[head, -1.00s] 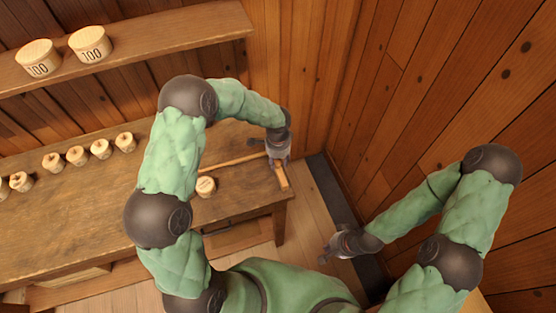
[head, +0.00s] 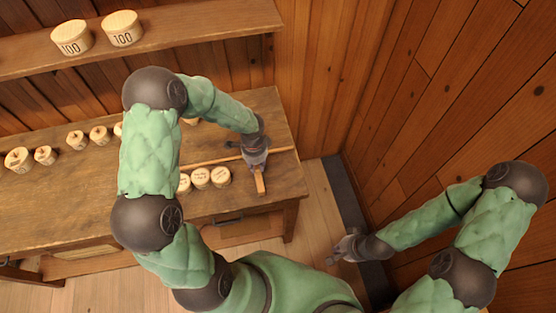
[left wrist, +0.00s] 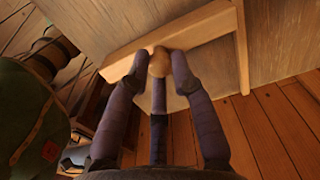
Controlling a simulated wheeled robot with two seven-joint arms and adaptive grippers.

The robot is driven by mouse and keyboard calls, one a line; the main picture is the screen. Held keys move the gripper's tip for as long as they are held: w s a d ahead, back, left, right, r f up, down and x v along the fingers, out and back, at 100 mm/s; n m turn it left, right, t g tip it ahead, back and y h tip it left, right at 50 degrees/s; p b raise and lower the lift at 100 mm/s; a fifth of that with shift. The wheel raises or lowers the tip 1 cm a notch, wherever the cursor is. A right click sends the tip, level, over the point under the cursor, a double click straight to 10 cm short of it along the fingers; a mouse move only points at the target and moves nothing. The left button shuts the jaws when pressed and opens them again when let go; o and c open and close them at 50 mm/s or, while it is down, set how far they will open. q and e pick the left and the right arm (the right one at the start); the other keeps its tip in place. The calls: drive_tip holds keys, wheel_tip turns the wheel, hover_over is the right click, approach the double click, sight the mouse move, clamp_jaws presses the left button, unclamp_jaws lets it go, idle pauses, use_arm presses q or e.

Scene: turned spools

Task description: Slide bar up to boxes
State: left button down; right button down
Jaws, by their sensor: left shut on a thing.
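The short wooden bar (head: 260,183) lies crosswise on the table, by a long thin strip (head: 283,152). My left gripper (head: 258,165) is at the bar. In the left wrist view its fingers (left wrist: 160,66) are shut around a rounded wooden knob at the bar (left wrist: 205,28). Three small round boxes with marked lids, the left (head: 184,184), middle (head: 200,178) and right one (head: 220,176), stand left of the bar, with a gap between the right one and the bar. My right gripper (head: 340,250) hangs beyond the table's right end, too small to tell its opening.
Several small knobbed round boxes (head: 76,140) stand in a row further back on the table (head: 100,185). Two large round boxes marked 100 (head: 122,29) stand on the shelf (head: 200,27). A wooden wall (head: 430,100) closes the right side.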

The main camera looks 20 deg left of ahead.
use_arm(q)
drive_tip(key=s+a, duration=0.1)
drive_tip(key=a, duration=0.1)
drive_tip(key=s+a, duration=0.3)
drive_tip(key=a, duration=0.2)
drive_tip(key=shift+s+p, duration=0.25)
drive_tip(key=shift+p, duration=0.1)
drive_tip(key=c, duration=1.1)
unclamp_jaws()
drive_tip(key=shift+o, duration=0.2)
drive_tip(key=shift+d, duration=0.1)
wheel_tip(320, 180, up, 12)
